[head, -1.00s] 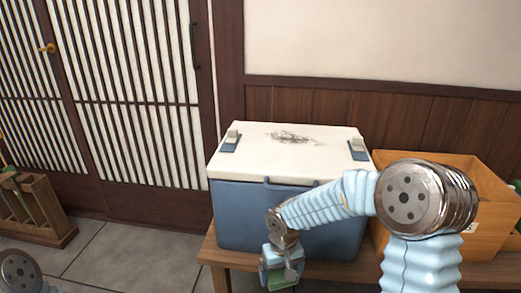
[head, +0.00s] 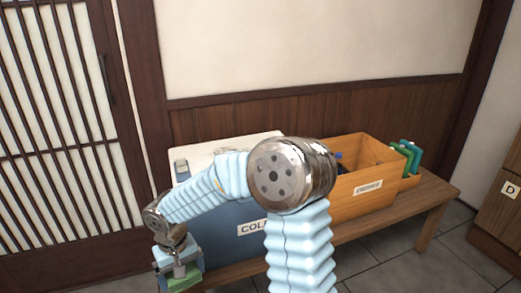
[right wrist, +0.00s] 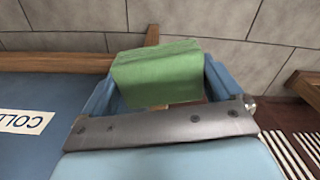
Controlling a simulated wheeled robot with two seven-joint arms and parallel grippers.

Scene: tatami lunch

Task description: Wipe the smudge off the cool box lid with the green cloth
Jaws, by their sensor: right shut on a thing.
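The cool box has a white lid (head: 258,142) and a blue body (head: 222,222), and stands on a wooden bench. My right arm crosses in front of the lid and hides much of it. Only faint grey traces of the smudge (head: 232,151) show above the arm. My right gripper (head: 180,274) is low in front of the box's left end, below lid height. It is shut on the green cloth (head: 186,282). In the right wrist view the folded cloth (right wrist: 158,75) sits between both fingers. My left gripper is out of view.
An orange crate (head: 345,210) with a dark blue item inside stands right of the cool box. Green-edged upright items (head: 408,158) stand beyond it. The bench's right end (head: 440,192) is bare. A cabinet marked D (head: 500,205) is at far right. Slatted doors (head: 55,120) are at left.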

